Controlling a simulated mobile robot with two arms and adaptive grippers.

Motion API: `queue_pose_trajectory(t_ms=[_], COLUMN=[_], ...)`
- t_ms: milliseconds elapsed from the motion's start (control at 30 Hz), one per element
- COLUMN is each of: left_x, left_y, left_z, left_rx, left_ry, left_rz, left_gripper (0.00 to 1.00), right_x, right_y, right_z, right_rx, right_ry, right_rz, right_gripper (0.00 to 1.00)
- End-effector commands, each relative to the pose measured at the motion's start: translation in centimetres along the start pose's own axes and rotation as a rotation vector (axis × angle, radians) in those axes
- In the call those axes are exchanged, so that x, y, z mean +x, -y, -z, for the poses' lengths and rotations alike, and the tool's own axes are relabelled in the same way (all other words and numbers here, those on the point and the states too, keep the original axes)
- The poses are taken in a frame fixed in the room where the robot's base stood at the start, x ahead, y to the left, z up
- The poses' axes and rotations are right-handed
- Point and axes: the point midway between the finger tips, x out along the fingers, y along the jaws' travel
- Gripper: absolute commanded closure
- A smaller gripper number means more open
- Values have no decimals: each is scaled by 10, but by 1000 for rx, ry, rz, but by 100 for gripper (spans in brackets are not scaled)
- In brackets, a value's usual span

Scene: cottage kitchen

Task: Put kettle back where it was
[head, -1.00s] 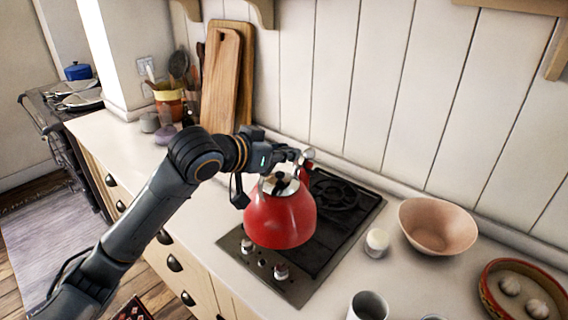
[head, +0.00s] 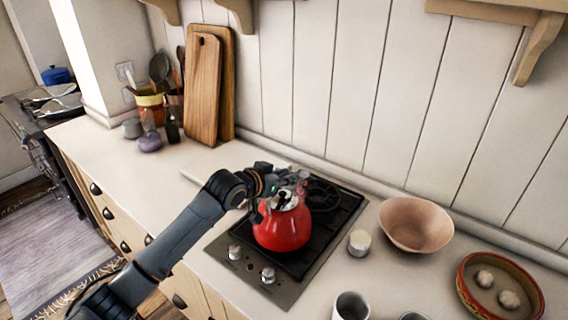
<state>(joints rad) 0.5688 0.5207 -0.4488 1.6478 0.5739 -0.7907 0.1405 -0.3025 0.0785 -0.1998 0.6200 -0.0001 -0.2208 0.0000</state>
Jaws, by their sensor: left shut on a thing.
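A red kettle (head: 283,229) with a silver lid is over the front part of the black cooktop (head: 321,241). It looks upright, and its base appears at or very near the cooktop surface; I cannot tell whether it touches. My left gripper (head: 296,187) is at the top of the kettle and shut on its handle, which the gripper partly hides. The rear burner grate (head: 322,194) is bare. My right gripper is not in view.
A pinkish bowl (head: 415,224), a small white jar (head: 359,243) and a grey cup (head: 350,306) stand right of the cooktop. A red-rimmed dish (head: 468,298) is farther right. Cutting boards (head: 203,90) lean on the wall. The counter left of the cooktop is mostly clear.

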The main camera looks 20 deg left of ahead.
Motion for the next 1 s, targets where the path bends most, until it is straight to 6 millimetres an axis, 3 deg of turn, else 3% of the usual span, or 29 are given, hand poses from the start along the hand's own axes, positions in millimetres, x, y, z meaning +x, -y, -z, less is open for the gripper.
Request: queue_pose_trajectory(t_ms=[67,500,533,600,1000], left_x=[0,3,4,4,1], left_y=[0,1,0,0,1], left_z=[4,-3,-8,-8,-6], left_rx=[1,2,1,1,1], left_ry=[-16,-18,-5,-4,-4], left_rz=[1,1,1,1,1], left_gripper=[100,100,70,56,53], right_x=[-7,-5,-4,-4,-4], right_y=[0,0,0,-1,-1], right_z=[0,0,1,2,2], right_rx=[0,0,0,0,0], right_ry=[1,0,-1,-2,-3], right_rz=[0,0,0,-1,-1], right_gripper=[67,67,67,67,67])
